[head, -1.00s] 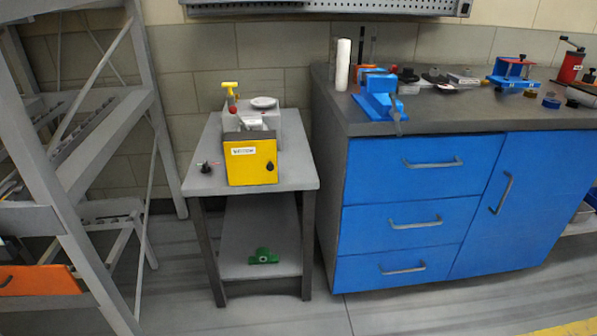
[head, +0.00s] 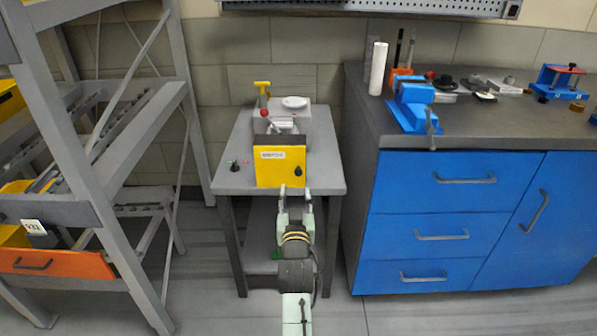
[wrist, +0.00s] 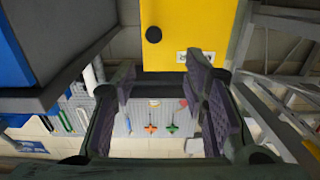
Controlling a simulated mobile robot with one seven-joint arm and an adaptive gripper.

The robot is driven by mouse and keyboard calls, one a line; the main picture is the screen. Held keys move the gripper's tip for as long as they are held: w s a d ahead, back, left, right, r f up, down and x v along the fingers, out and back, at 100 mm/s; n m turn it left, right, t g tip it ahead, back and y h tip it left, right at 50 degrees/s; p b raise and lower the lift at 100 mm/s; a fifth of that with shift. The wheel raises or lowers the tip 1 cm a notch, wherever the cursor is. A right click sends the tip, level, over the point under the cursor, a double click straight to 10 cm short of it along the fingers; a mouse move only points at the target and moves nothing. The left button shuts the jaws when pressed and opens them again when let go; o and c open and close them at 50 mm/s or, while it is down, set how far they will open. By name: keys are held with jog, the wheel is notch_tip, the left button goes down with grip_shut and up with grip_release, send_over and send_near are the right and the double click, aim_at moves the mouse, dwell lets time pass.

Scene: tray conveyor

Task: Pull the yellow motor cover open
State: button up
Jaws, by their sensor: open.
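The yellow motor cover (head: 281,167) is the front panel of a small grey machine (head: 318,128) on a grey side table. It has a white label and a black knob (head: 298,172) near its right edge, and it looks shut. In the wrist view the cover (wrist: 185,25) fills the top middle, with its knob (wrist: 153,34) at its left. My gripper (head: 294,192) is open and empty, just in front of and below the cover's lower edge. In the wrist view its two fingers (wrist: 160,90) stand apart below the knob, with nothing between them.
The grey side table (head: 331,182) has a small black knobbed part (head: 235,166) left of the machine. A blue-fronted workbench (head: 455,180) with a blue vice (head: 414,105) stands close on the right. A grey rack (head: 95,195) with an orange drawer (head: 55,263) stands on the left.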

aim_at(298, 173)
jog(key=w, duration=0.3)
jog(key=w+p, duration=0.1)
jog(key=w, duration=0.3)
jog(key=w+p, duration=0.1)
jog(key=w, duration=0.3)
jog(key=shift+d+f, duration=0.35)
jog(key=shift+d, duration=0.05)
jog(key=shift+s, duration=0.1)
jog(key=shift+c, duration=0.5)
grip_shut()
